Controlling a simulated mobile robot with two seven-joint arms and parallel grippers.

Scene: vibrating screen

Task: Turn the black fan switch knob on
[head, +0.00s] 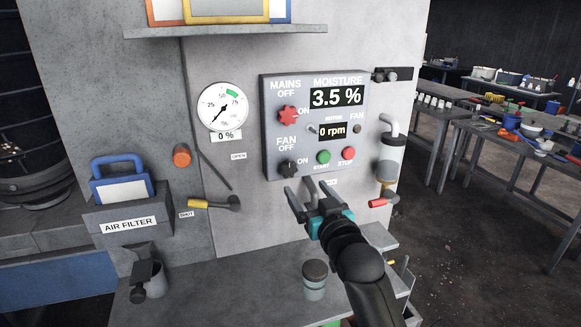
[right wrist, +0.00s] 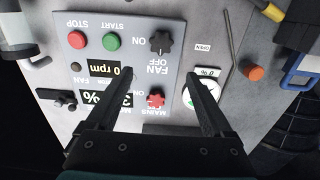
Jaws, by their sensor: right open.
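The black fan switch knob (head: 288,168) is a lobed knob at the lower left of the grey control panel (head: 268,130), with OFF above it and ON to its right. It also shows in the upside-down right wrist view (right wrist: 160,42). My right gripper (head: 299,185) is open and empty, its fingers pointing at the panel just below the knob. In the right wrist view, the knob appears beyond and between the two fingertips (right wrist: 162,72), apart from them. The small fan lamp (head: 357,129) looks dark. My left gripper is not in view.
The red mains knob (head: 288,115) sits above the fan knob. The green start button (head: 323,157) and red stop button (head: 348,153) lie to its right. A yellow-handled lever (head: 215,203) is left of the panel. A lidded jar (head: 315,275) stands on the ledge below.

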